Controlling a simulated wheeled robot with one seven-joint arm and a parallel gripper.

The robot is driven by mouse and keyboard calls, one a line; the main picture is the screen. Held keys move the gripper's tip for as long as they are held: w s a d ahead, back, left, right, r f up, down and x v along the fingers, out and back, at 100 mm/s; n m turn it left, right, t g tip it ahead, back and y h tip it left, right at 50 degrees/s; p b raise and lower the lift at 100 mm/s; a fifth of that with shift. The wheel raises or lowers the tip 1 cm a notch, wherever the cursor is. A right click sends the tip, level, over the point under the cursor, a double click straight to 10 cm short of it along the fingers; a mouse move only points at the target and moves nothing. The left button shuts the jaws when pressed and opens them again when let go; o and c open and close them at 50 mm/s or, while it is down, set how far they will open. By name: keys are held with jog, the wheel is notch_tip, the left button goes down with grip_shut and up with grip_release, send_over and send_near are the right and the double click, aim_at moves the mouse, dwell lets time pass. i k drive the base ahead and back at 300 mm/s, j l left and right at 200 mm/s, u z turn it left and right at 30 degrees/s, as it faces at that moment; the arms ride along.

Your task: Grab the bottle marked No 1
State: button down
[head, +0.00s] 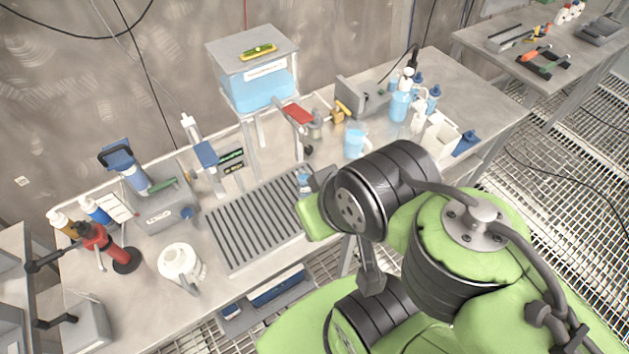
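No marking "No 1" can be read on any bottle in the head view. Candidate bottles include a white bottle with a yellowish cap (62,221) and a blue-and-white bottle (97,211) at the left end of the bench. White spray bottles (417,120) and blue-capped bottles (433,98) stand at the right end. A small clear bluish thing (304,181) shows just left of my arm, over the bench; I cannot tell what it is. My gripper is mostly hidden by my arm's dark joint, so its fingers and anything between them cannot be made out.
The bench holds a grey slatted drain (250,225), a white jug (181,262), a red-and-black stand (108,245), a raised blue tank (258,88) and blue beakers (354,140). A white tray (437,140) stands at right. A second table (545,62) with tools is behind.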

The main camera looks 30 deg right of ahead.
aim_at(304, 190)
jog(key=l+u, duration=0.2)
jog(key=u, duration=0.2)
jog(key=l+u, duration=0.2)
jog(key=u, duration=0.2)
jog(key=k+l+u, duration=0.15)
jog(key=u, duration=0.3)
